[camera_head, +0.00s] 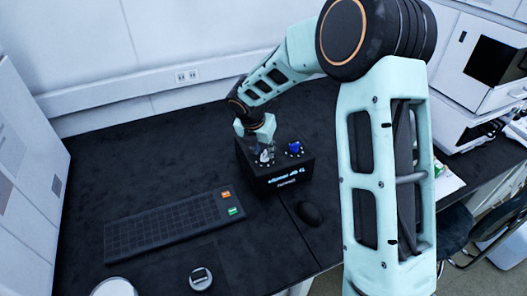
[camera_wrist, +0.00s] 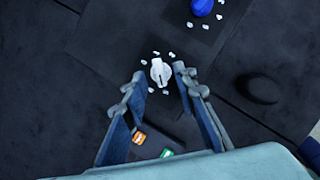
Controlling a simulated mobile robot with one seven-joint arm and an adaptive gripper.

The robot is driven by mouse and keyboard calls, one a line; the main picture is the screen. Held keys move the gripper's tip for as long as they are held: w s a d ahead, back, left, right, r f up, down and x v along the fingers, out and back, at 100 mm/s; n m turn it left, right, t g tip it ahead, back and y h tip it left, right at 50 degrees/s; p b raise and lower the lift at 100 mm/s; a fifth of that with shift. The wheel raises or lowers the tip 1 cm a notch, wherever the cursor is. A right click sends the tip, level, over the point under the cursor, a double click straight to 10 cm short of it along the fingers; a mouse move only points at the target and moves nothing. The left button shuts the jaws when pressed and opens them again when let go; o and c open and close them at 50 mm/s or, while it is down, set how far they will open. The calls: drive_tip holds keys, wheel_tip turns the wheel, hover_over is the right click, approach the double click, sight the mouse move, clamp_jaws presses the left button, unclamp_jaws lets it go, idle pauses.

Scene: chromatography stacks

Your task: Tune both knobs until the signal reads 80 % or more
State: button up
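A black box (camera_head: 301,170) stands on the dark bench in the head view. Its top carries a white knob (camera_head: 265,157) and, to the right, a blue knob (camera_head: 294,148), each ringed by pale marks. Glowing text on its front is too small to read surely. My gripper (camera_wrist: 159,74) is open over the white knob (camera_wrist: 160,72). Its fingertips lie either side of that knob with gaps showing; I cannot tell whether they reach down beside it. The blue knob (camera_wrist: 202,7) is partly cut off at the top of the wrist view. In the head view my gripper partly hides the box top.
A black keyboard (camera_head: 160,222) with an orange and a green key lies left of the box. White instruments (camera_head: 485,65) stand at the right. The bench behind the keyboard is clear.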

drive_tip(key=shift+w+f, duration=0.2)
drive_tip(key=shift+f, duration=0.25)
clamp_jaws()
drive_tip(key=m+h, duration=0.1)
drive_tip(key=m, duration=0.1)
drive_tip(key=m+g, duration=0.1)
drive_tip(key=m, duration=0.2)
drive_tip(key=shift+w+a+h, duration=0.15)
drive_tip(key=shift+a+h, duration=0.05)
drive_tip(key=shift+h, duration=0.2)
drive_tip(key=shift+w+m+g+h+p, duration=0.1)
drive_tip(key=shift+m+g+h+p, duration=0.2)
drive_tip(key=shift+m, duration=0.7)
drive_tip(key=shift+w+m+g+h+p, duration=0.1)
drive_tip(key=shift+m+g+p, duration=0.25)
drive_tip(key=shift+m, duration=0.65)
